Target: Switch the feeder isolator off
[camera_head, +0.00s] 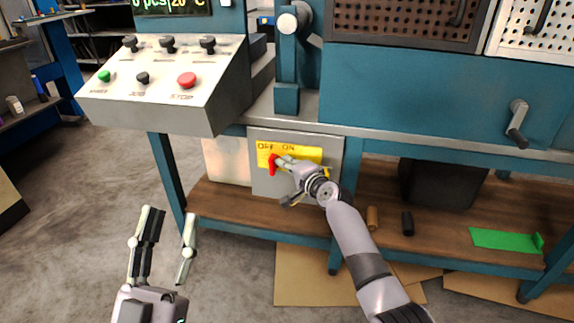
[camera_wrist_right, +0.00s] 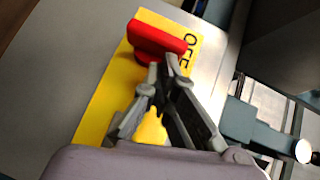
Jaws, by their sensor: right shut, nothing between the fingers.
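The feeder isolator is a grey box (camera_head: 262,184) with a yellow plate (camera_head: 308,153) marked OFF and ON, mounted under the bench. Its red handle (camera_head: 272,164) stands near the OFF mark at the plate's left. In the right wrist view the red handle (camera_wrist_right: 157,37) lies just beyond my fingertips, beside the OFF lettering. My right gripper (camera_head: 284,160) is shut and empty, its tips at or very near the handle's right side; I cannot tell if they touch. My left gripper (camera_head: 168,226) is open and empty, low at the left, away from the isolator.
A sloped control panel (camera_head: 165,75) with knobs and a red stop button (camera_head: 187,80) juts out above left of the isolator. The bench edge (camera_head: 420,140) runs above my right arm. A wooden lower shelf (camera_head: 240,208) lies below, with a green piece (camera_head: 497,239) at right.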

